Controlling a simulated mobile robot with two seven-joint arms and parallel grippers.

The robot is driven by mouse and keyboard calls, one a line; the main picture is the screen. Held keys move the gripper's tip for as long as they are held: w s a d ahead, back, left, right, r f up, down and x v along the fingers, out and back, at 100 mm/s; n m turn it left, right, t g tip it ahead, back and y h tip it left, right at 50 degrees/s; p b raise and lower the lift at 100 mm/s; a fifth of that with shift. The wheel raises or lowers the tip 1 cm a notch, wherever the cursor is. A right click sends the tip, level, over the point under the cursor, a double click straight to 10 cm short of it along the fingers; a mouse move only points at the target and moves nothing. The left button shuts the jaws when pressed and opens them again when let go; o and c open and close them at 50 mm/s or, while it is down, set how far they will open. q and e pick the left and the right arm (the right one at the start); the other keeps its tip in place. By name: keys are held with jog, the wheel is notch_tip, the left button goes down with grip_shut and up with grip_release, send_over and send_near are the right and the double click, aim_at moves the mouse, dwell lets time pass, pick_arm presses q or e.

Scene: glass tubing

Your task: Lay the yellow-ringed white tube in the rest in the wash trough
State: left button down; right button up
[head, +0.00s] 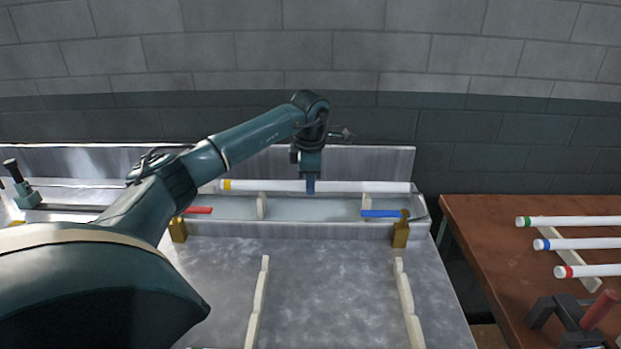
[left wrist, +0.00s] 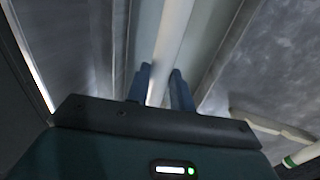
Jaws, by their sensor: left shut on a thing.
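The white tube (head: 270,186) with a yellow ring (head: 226,185) at its left end lies level along the back of the wash trough (head: 330,231). My left gripper (head: 310,186) points down and is shut on the tube near its middle. In the left wrist view the tube (left wrist: 172,40) runs between the two blue fingers (left wrist: 160,88). My right gripper is out of view.
A red bar (head: 198,210) and a blue bar (head: 380,213) lie at the trough, by brass brackets (head: 400,234). Two notched pale rails (head: 258,300) stand empty on the metal bench. Three ringed tubes (head: 580,244) lie on the brown table at right, near a red-handled tool (head: 600,311).

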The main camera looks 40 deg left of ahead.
pick_arm(q)
jog(key=shift+f, duration=0.25)
jog(key=c, duration=1.2)
grip_release()
jog(key=shift+c, duration=0.2)
notch_tip(320, 180, up, 13)
jog(key=s+d, duration=0.1)
jog(key=shift+s+d, duration=0.3)
jog(key=shift+s, duration=0.1)
